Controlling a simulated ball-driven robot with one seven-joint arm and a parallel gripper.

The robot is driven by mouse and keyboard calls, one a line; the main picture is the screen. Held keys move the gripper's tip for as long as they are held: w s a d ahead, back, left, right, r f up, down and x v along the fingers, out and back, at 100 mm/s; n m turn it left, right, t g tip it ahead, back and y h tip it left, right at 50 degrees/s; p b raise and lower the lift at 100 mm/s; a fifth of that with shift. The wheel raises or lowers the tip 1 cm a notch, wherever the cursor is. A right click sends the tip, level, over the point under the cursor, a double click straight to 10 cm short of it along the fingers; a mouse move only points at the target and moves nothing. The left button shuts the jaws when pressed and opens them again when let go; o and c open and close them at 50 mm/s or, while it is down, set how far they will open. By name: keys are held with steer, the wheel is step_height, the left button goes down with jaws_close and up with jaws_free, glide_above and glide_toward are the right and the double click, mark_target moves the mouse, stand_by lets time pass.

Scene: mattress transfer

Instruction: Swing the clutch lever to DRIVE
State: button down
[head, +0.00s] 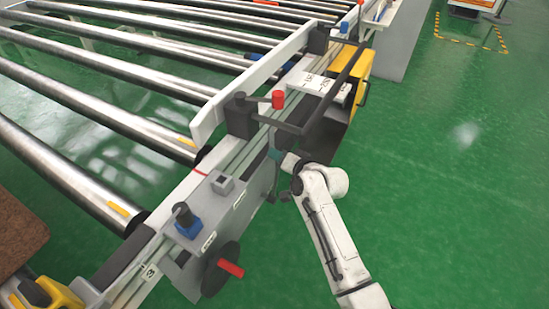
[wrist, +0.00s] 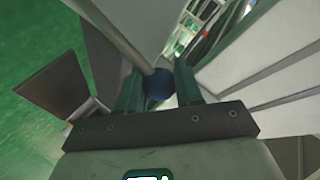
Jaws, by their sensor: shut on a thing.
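In the wrist view, a pale lever rod (wrist: 118,32) ends in a dark blue ball knob (wrist: 159,84). The knob sits between the two green fingers of my gripper (wrist: 160,88), which is shut on it. In the head view my gripper (head: 277,154) is at the side of the conveyor's frame, below the red-topped crank. The lever is hidden there by my gripper and arm. I cannot read a DRIVE mark in either view.
A roller conveyor (head: 100,68) fills the left. On its side rail are a red-topped crank (head: 278,99), a dark-knobbed box (head: 188,228) and a black handwheel (head: 218,270) with a red handle. A dark bar frame (head: 347,75) rises beyond my gripper.

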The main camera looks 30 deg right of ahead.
steer(key=shift+w+d+f+m+g+y, duration=0.15)
steer(key=shift+w+d+f+m+g, duration=0.15)
steer(key=shift+d, duration=0.2)
steer(key=shift+w+d+f+m+g+y, duration=0.15)
steer(key=shift+w+d+m, duration=0.15)
steer(key=shift+w+d, duration=0.15)
steer(key=c, duration=0.8)
jaws_free()
steer(key=p+v, duration=0.3)
steer(key=v, duration=0.8)
steer(key=shift+f, duration=0.15)
